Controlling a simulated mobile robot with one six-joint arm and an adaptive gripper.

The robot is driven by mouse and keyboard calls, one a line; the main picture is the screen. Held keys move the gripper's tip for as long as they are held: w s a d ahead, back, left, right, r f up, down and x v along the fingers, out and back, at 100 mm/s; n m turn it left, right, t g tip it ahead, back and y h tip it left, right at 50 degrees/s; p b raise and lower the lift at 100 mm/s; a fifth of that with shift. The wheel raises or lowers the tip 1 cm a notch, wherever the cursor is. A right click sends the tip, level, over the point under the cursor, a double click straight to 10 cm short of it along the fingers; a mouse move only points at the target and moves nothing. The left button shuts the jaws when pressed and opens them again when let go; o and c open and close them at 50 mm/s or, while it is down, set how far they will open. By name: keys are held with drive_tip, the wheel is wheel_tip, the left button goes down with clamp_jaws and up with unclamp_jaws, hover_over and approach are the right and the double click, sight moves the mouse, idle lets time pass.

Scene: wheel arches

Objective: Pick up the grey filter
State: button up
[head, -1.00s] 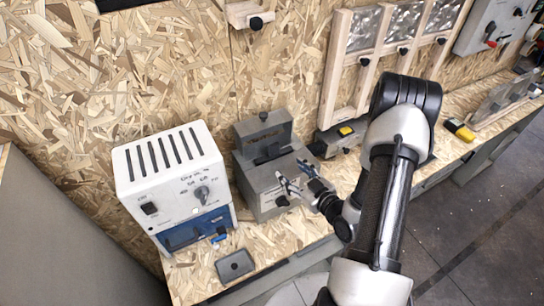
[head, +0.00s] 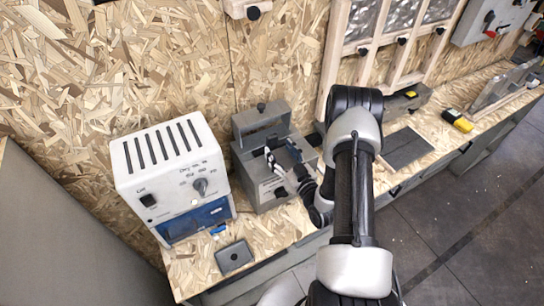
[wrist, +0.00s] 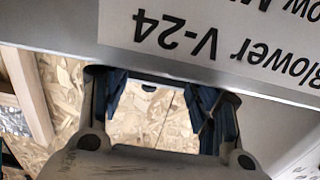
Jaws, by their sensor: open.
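I cannot tell for sure which thing is the grey filter. A dark grey flat panel (head: 405,148) lies on the bench right of my arm, and a small grey tray-like piece (head: 235,257) lies near the bench's front edge. My gripper (head: 278,160) is open at the grey blower box (head: 262,180), by its upper part. The wrist view shows my gripper (wrist: 160,95) with its fingers apart and chipboard between them. The blower's label (wrist: 215,40), reading "Blower V-24", fills the top of that view upside down. Contact with the box cannot be told.
A white and blue unit (head: 175,175) stands left of the blower. A grey box with a yellow patch (head: 405,103) lies behind the flat panel. A yellow and black item (head: 458,121) is farther right. Wooden frames (head: 385,45) hang on the chipboard wall.

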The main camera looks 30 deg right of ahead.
sight(273, 141)
drive_tip(key=shift+w+r, duration=0.1)
drive_tip(key=shift+w, duration=2.95)
drive_tip(key=shift+c, duration=0.3)
clamp_jaws()
